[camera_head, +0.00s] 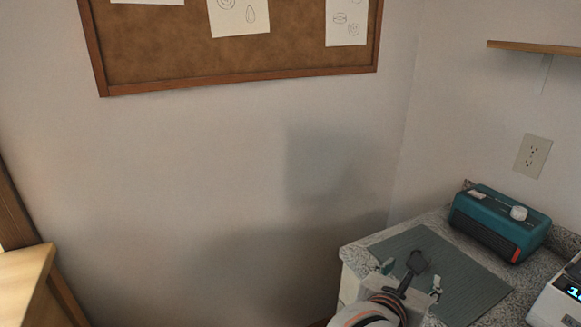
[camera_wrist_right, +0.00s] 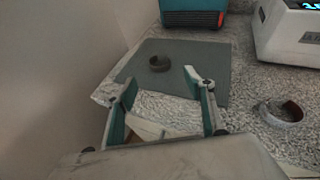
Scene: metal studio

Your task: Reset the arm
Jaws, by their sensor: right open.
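My right gripper (camera_head: 412,278) reaches over the near edge of the granite counter at the lower right of the head view. In the right wrist view its two teal-sided fingers (camera_wrist_right: 162,88) stand wide apart, with nothing between them. They are at the near edge of a grey-green mat (camera_head: 455,284), which also shows in the wrist view (camera_wrist_right: 205,62). My left gripper is not in view.
A dark ring-shaped piece (camera_wrist_right: 159,63) lies on the mat. A teal device (camera_head: 497,222) stands behind the mat. A white device with a display (camera_head: 552,303) stands at the right.

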